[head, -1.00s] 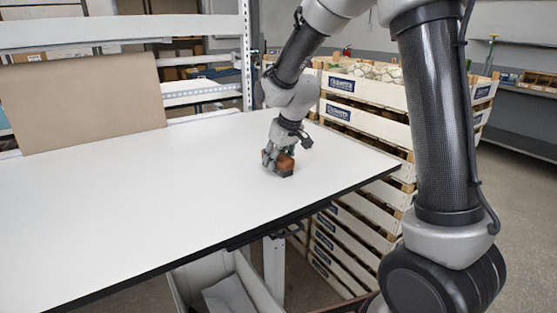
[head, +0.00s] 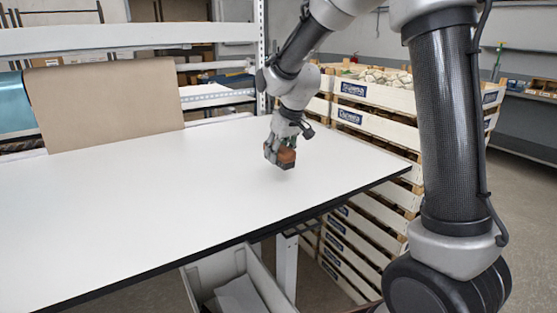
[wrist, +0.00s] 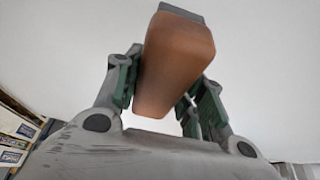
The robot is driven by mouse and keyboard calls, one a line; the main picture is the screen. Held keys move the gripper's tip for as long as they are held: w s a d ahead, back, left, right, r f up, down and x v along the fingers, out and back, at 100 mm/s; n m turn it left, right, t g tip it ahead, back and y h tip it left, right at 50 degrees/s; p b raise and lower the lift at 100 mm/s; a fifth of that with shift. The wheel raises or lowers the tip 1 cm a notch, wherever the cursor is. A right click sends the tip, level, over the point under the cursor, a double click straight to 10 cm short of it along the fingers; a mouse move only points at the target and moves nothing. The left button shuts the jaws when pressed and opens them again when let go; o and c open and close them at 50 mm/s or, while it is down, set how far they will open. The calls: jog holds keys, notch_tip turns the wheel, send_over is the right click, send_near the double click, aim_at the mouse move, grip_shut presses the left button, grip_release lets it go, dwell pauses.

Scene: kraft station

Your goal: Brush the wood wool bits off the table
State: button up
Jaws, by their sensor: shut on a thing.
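My gripper (head: 279,152) is shut on a brown wooden block-shaped brush (head: 287,157). In the wrist view the brush (wrist: 175,62) sits between the green-padded fingers, with a dark grey part at its far end. In the head view the brush is over the right part of the white table (head: 130,205), seemingly a little above the surface. I see no wood wool bits on the table in either view.
Stacked slatted crates (head: 375,122) stand beyond the right end. A grey bin (head: 235,285) is below the front edge. The tabletop is otherwise clear.

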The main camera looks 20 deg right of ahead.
jog(key=shift+r, duration=2.1)
